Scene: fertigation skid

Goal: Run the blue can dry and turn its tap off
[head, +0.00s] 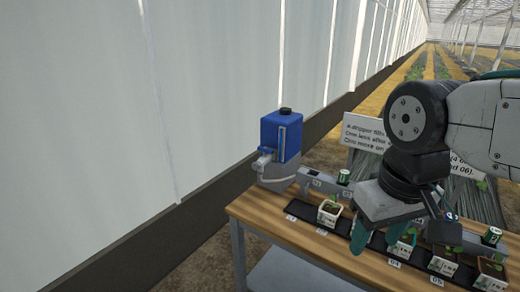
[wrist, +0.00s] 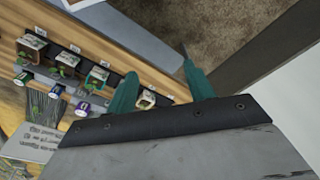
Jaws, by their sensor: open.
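The blue can (head: 281,135) with a black cap stands on a grey holder (head: 277,172) at the left end of the bench, in the head view. A pale tap-like fitting (head: 262,160) sits low on its left front; its setting and any flow are too small to tell. The can's liquid level cannot be read. My gripper (head: 375,240) is open and empty over the potted row, right of the can and apart from it. Its teal fingers also show spread in the wrist view (wrist: 160,67), where the can is not seen.
A wooden bench (head: 262,220) bears a black strip with several potted seedlings (head: 329,213) and numbered labels. A text board (head: 362,135) stands behind, partly hidden by my arm. A pale wall (head: 90,120) lies left.

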